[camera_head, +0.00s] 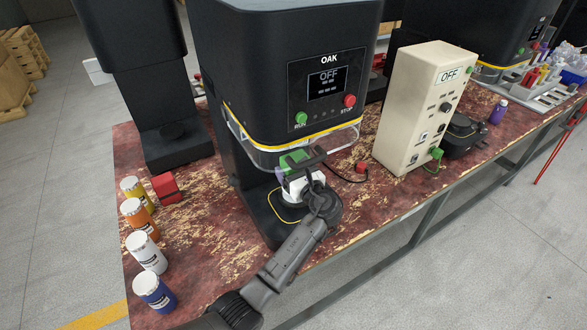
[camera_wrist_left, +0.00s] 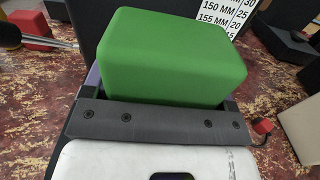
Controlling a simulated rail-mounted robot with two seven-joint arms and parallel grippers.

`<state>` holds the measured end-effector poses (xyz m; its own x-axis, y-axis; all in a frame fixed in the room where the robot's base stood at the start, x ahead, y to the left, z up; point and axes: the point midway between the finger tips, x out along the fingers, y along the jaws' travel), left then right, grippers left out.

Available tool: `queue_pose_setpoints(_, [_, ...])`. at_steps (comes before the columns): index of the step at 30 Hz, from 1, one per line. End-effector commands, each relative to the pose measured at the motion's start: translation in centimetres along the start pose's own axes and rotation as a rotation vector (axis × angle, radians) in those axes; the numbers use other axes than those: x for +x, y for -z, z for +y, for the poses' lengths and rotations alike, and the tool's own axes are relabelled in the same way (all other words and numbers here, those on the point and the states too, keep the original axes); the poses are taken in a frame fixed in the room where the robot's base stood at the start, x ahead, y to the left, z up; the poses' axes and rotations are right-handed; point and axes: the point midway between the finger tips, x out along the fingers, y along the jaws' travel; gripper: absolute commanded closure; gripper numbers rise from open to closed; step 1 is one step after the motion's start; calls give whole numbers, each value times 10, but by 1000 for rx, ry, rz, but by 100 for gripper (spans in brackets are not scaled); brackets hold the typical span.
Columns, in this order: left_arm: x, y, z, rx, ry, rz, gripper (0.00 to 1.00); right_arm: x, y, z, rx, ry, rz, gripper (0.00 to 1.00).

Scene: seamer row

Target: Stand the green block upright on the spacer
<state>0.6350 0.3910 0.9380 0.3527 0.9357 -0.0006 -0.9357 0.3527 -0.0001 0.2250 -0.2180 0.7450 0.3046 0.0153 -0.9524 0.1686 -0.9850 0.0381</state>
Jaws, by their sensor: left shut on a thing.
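The green block (camera_head: 291,160) is in my left gripper (camera_head: 300,166), in front of the OAK machine and over its black base. In the left wrist view the green block (camera_wrist_left: 172,58) fills the upper middle, clasped behind the dark grey gripper bar, which hides its lower part. A small purple piece (camera_head: 281,173) shows beside the gripper, and a purple edge shows at the left in the wrist view (camera_wrist_left: 93,82). I cannot tell whether it is the spacer. No spacer is clearly visible. My right gripper is out of view.
The OAK machine (camera_head: 290,70) reads OFF; its clear guard (camera_head: 335,138) is close above the gripper. A cream control box (camera_head: 420,105) stands right. Several cans, one of them orange (camera_head: 137,213), and a red block (camera_head: 167,187) are left. The front right bench strip is clear.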

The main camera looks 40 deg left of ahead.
Motion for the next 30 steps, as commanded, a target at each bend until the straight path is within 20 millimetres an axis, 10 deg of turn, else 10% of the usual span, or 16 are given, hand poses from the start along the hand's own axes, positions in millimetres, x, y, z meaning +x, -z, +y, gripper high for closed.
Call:
queue_pose_setpoints(7, [0, 1, 0, 0, 0, 0, 1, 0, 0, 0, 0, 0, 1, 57])
queue_pose_setpoints(17, [-2, -2, 0, 1, 1, 0, 0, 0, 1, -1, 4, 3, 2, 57])
queue_pose_setpoints(30, [-77, -3, 0, 0, 2, 1, 0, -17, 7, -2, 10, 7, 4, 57])
